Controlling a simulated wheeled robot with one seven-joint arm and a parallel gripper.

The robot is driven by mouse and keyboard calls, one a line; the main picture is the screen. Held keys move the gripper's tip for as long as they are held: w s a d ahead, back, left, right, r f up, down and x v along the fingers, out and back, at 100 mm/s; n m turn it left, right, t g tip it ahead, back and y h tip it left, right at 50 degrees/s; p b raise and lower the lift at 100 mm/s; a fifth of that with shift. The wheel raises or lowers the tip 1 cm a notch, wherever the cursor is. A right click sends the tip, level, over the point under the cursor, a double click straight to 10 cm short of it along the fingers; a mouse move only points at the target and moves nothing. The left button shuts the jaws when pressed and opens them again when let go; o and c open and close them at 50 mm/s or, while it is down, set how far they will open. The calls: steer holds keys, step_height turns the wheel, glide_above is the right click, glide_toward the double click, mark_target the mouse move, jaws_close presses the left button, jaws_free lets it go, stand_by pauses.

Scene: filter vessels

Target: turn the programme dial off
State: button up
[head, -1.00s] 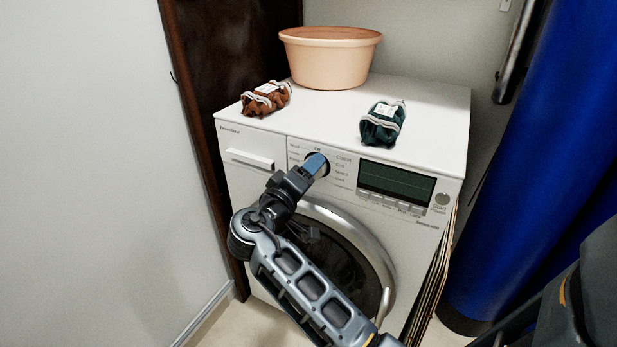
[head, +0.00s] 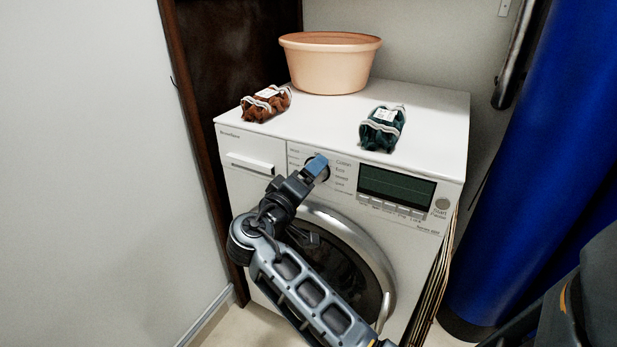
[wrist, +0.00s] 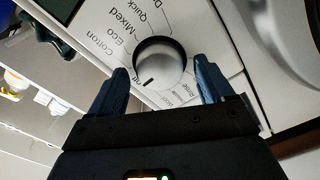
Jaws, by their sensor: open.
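The programme dial (wrist: 160,62) is a round silver-grey knob with a dark pointer line near its rim, in the wrist view. Labels such as Cotton, Eco, Mixed and Quick ring it. The pointer line lies toward the lower left of the knob, close to a partly hidden label. My gripper (wrist: 162,85) is open, with one blue finger on each side of the dial. I cannot tell whether either finger touches it. In the head view my gripper (head: 316,167) is at the washing machine's (head: 235,190) front panel and mostly hides the dial.
A dark display (head: 396,186) with buttons below is right of the dial. A detergent drawer (head: 250,163) is left. A peach tub (head: 330,65), a brown bundle (head: 265,104) and a green bundle (head: 382,128) stand on top. A blue curtain-like surface (head: 545,160) is at right.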

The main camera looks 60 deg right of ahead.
steer(key=a, duration=0.7)
steer(key=shift+w+a, duration=0.2)
steer(key=shift+a, duration=0.2)
